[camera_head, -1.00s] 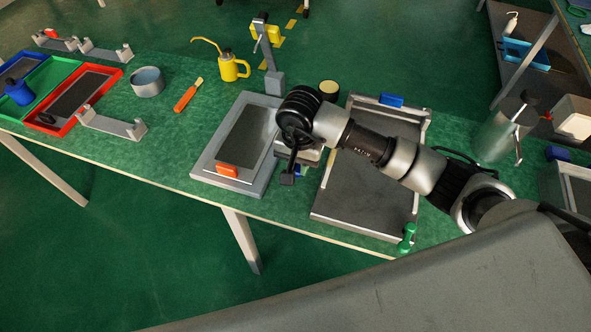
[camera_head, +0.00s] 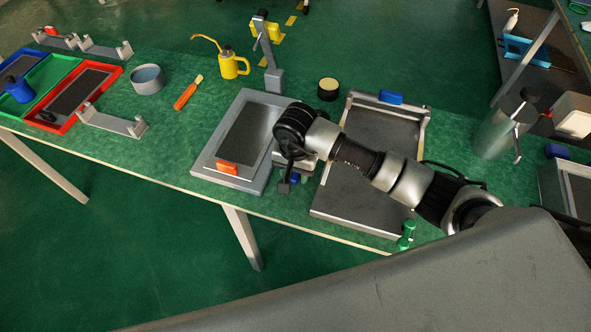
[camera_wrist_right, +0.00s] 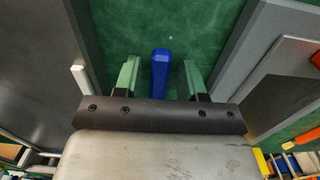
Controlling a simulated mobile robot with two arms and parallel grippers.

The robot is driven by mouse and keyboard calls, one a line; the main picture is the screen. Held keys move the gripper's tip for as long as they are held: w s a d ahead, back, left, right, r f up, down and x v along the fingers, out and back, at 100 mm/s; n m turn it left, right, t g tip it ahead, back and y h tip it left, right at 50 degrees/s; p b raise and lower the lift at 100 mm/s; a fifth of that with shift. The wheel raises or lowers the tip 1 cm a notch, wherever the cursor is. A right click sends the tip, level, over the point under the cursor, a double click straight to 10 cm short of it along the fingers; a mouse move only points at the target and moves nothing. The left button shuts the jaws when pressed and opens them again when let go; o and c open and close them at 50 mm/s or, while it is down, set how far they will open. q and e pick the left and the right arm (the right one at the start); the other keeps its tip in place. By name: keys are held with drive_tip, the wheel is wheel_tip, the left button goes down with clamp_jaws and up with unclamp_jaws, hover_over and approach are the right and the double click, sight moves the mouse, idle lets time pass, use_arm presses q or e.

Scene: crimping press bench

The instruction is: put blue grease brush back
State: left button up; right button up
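A blue bar-shaped thing, which looks like the blue grease brush's handle (camera_wrist_right: 160,72), lies on the green bench top between my right gripper's fingers (camera_wrist_right: 161,78) in the right wrist view. Both fingers are apart, with a gap on each side of the blue handle. Its bristle end is not visible. In the head view only a small blue patch (camera_head: 295,178) shows beside my right gripper (camera_head: 286,182), low between the two grey plates. My left gripper is not in view.
A grey framed plate (camera_head: 211,165) with an orange block stands left of my gripper, and a grey tray (camera_head: 355,205) stands right. A round tin (camera_head: 328,88), a yellow oil can (camera_head: 232,66), an orange-handled brush (camera_head: 185,97) and a red tray (camera_head: 118,72) are farther off.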

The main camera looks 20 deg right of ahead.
wheel_tip(320, 180, up, 12)
drive_tip(key=shift+r+b, duration=0.15)
drive_tip(key=shift+b, duration=0.45)
idle(0.4)
